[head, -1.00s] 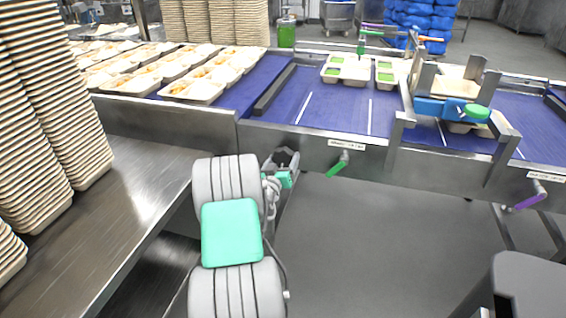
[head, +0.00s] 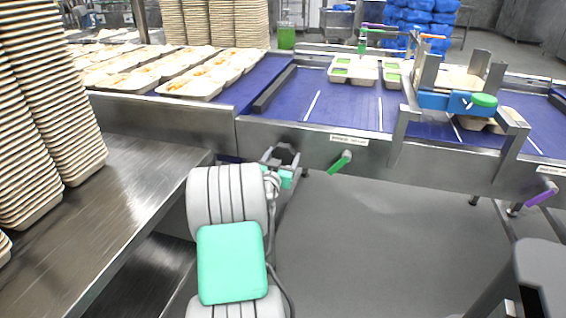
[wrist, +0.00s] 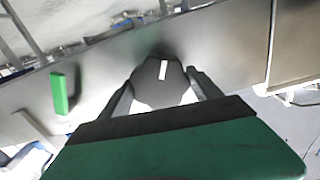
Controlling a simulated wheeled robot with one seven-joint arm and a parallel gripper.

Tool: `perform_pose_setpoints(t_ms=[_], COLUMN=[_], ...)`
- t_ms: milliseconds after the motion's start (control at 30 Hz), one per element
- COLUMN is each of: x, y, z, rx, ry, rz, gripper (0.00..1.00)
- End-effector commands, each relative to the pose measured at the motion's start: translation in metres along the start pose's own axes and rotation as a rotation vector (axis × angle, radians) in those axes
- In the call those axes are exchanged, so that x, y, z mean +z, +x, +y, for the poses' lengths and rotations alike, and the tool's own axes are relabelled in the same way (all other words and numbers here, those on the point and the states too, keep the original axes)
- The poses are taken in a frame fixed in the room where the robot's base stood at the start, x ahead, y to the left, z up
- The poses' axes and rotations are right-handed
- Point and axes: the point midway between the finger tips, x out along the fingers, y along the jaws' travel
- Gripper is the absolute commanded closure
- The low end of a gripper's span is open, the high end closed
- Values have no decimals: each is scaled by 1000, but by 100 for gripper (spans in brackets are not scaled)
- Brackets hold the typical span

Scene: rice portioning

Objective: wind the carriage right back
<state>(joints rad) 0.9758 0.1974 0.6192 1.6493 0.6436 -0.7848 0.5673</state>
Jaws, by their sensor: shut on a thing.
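My gripper (head: 284,160) is at the conveyor's steel front side, left of the green-handled crank. In the wrist view the gripper (wrist: 163,88) has its two fingers on either side of a dark rounded knob (wrist: 150,91) with a white mark, and is shut on it. The green crank handle (head: 341,161) also shows in the wrist view (wrist: 60,94).
A purple crank handle (head: 541,196) sticks out at the right. Trays with green portions (head: 353,70) lie on the blue belt (head: 340,108). Filled trays (head: 195,88) stand at the left. Tall tray stacks (head: 60,110) rise on the steel table (head: 135,190). The floor in front is clear.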

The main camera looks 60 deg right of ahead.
Motion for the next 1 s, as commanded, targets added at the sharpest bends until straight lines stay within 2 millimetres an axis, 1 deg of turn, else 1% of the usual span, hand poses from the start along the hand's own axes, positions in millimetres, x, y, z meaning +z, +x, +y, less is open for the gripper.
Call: perform_pose_setpoints(t_ms=[33,233,467,633,1000], x=[5,3,0,3,5], y=[0,0,0,0,0], z=[1,0,0,0,0], rx=[0,0,0,0,-1], ry=[27,118,131,156,339], rz=[1,0,-2,0,2], gripper=[62,62,62,62,62])
